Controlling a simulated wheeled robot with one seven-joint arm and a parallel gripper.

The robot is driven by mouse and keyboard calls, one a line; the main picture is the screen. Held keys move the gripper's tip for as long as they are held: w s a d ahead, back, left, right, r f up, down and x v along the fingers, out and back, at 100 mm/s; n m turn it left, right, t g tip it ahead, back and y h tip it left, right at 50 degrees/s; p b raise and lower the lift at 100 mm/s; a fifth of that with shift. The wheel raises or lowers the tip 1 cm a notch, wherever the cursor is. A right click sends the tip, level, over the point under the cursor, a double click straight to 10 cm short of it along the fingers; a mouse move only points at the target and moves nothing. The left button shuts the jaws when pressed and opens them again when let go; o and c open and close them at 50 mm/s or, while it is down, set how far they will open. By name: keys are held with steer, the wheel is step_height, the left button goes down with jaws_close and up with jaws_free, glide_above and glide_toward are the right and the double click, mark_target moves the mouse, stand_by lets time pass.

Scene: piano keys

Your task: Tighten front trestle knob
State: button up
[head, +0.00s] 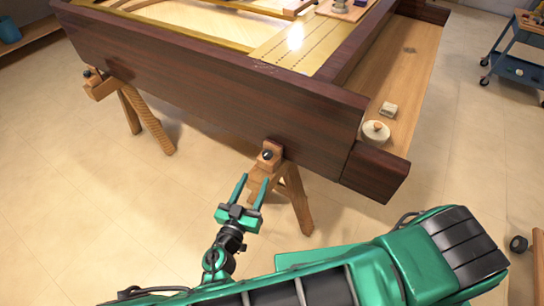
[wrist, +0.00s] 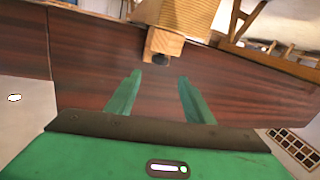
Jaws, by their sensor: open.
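The near trestle (head: 291,185) is light wood and stands under the corner of the dark wooden piano case (head: 215,75). A small dark round knob (head: 267,154) sits on its top block. In the wrist view the knob (wrist: 161,59) shows at the upper middle, on the end of the wooden block. My green gripper (head: 254,180) is open and empty, just below and left of the knob in the head view. In the wrist view its fingertips (wrist: 159,79) point toward the knob, which lies beyond them and between their lines. No contact shows.
A second trestle (head: 147,120) with a dark knob (head: 87,73) stands at the left. A round pale object (head: 376,131) and a small block (head: 388,109) lie on the wooden ledge. A blue cart (head: 517,68) stands far right. The floor left of my gripper is clear.

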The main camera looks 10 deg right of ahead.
mark_target(266, 157)
steer(key=shift+m, duration=0.6)
steer(key=x, duration=1)
steer(key=shift+w+d, duration=0.2)
steer(key=shift+w, duration=0.05)
